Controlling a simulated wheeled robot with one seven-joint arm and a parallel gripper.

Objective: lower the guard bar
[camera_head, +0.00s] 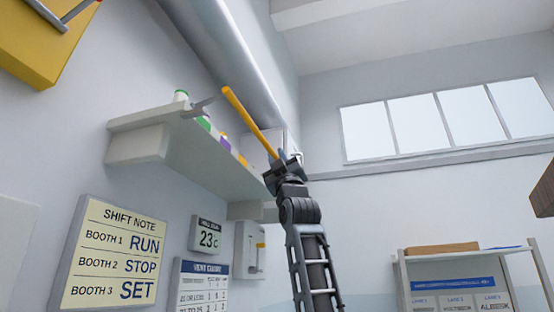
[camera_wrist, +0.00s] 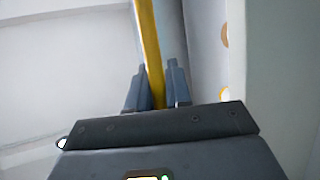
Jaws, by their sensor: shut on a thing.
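A long, thin yellow bar (camera_head: 249,121) slants up and to the left from my gripper (camera_head: 280,162) in the head view. My gripper is shut on the lower end of this bar. In the wrist view the yellow bar (camera_wrist: 150,55) stands between the two dark fingers of my gripper (camera_wrist: 158,88) and runs out of the top of the picture. No fixing for the bar shows, and I cannot tell whether it is the guard bar. A yellow box (camera_head: 45,40) with a grey, red-ended rod (camera_head: 75,10) is cut off at the top left.
A pale wall shelf (camera_head: 185,150) with small bottles is left of and behind the bar. A large grey pipe (camera_head: 225,50) runs above. The shift note sign (camera_head: 112,255) and a 23 C display (camera_head: 208,235) hang below. A storage rack (camera_head: 460,275) stands at the lower right.

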